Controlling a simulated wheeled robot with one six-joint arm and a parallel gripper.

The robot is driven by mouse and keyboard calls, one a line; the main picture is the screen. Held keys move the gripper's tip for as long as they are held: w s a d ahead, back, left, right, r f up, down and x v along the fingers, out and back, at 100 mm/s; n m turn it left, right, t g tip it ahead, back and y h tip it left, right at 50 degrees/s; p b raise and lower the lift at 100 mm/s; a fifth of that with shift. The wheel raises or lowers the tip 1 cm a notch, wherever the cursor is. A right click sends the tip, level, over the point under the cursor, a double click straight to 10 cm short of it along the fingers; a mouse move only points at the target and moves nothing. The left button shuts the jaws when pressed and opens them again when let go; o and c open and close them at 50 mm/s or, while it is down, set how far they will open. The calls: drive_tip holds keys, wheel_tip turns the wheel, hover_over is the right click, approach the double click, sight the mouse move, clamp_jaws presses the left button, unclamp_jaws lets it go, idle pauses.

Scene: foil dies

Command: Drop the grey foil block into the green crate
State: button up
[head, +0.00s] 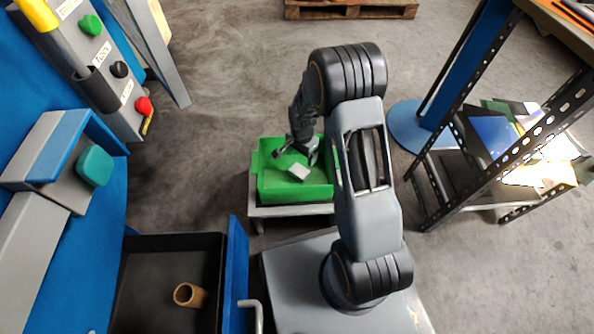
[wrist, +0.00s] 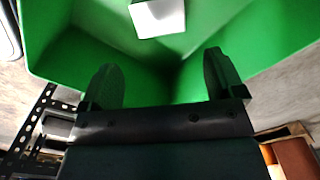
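The green crate (head: 268,187) stands on a low grey stand or cart in the middle of the head view; its inside also fills the top of the wrist view (wrist: 75,55). The grey foil block (head: 299,171) shows inside the crate's outline, tilted in the picture. In the wrist view the block (wrist: 158,18) is a pale square beyond my fingertips, apart from both fingers. I cannot tell whether it touches the crate floor. My gripper (head: 294,153) is over the crate, pointing into it. In the wrist view its fingers (wrist: 162,72) are wide apart with nothing between them.
An open drawer (head: 150,270) with a brown tube (head: 189,295) is at lower left, beside a blue machine with a button panel (head: 100,60). A perforated metal rack (head: 470,150) stands at right. A pallet (head: 350,8) lies at the back. Floor behind the crate is clear.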

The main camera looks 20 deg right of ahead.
drive_tip(key=shift+o, duration=0.9)
wheel_tip(320, 180, up, 14)
drive_tip(key=p, duration=0.6)
drive_tip(key=shift+f, duration=0.15)
